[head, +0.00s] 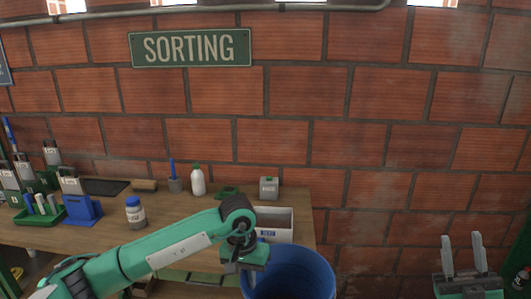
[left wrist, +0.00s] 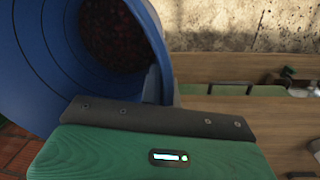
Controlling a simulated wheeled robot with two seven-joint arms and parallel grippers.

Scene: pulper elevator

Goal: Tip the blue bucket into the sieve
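The blue bucket (head: 305,262) stands at the bottom middle of the head view, in front of the table's right end. In the left wrist view the bucket (left wrist: 40,70) fills the upper left, with dark red contents (left wrist: 112,35) deep inside. My left gripper (head: 246,268) is at the bucket's left rim. In the left wrist view its fingers (left wrist: 160,85) sit close together with the bucket's wall between them. My right gripper (head: 463,257) is open and empty at the lower right, fingers pointing up, away from the bucket. I cannot make out a sieve in either view.
The wooden table (head: 185,207) runs along the brick wall. It holds a white box (head: 275,217), a white bottle (head: 197,180), a blue-lidded jar (head: 135,212) and a blue holder (head: 83,210). Open space lies between the bucket and my right gripper.

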